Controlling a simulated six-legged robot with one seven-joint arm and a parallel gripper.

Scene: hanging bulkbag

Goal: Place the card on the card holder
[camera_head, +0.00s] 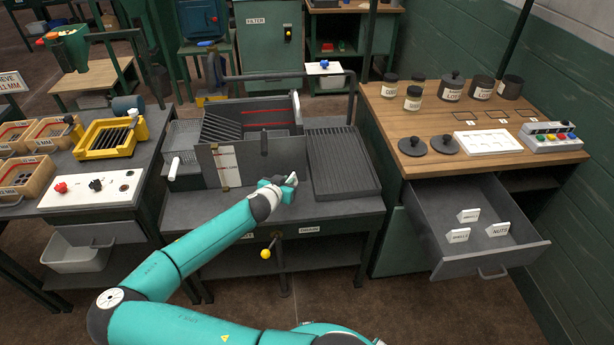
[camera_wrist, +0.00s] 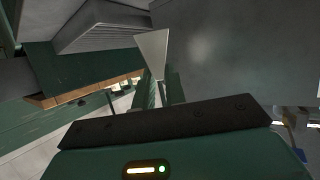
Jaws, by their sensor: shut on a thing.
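My gripper (camera_head: 283,187) is low in front of the grey panel of the middle bench, left of the ribbed plate. In the wrist view its narrow fingers (camera_wrist: 161,90) are close together on a pale, flat, tapering piece, which looks like the card (camera_wrist: 152,52). The head view shows little of this piece, and its print cannot be read. White label cards, one reading NUTS (camera_head: 497,229), lie in the open drawer at the right. I cannot tell which thing is the card holder.
The grey panel (camera_head: 280,160) is close to my gripper; a grey surface (camera_wrist: 240,50) fills the wrist view's right side. The ribbed plate (camera_head: 342,162) is just right. The open drawer (camera_head: 430,213) juts out. Jars, lids and a white board (camera_head: 487,141) stand on the wooden top.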

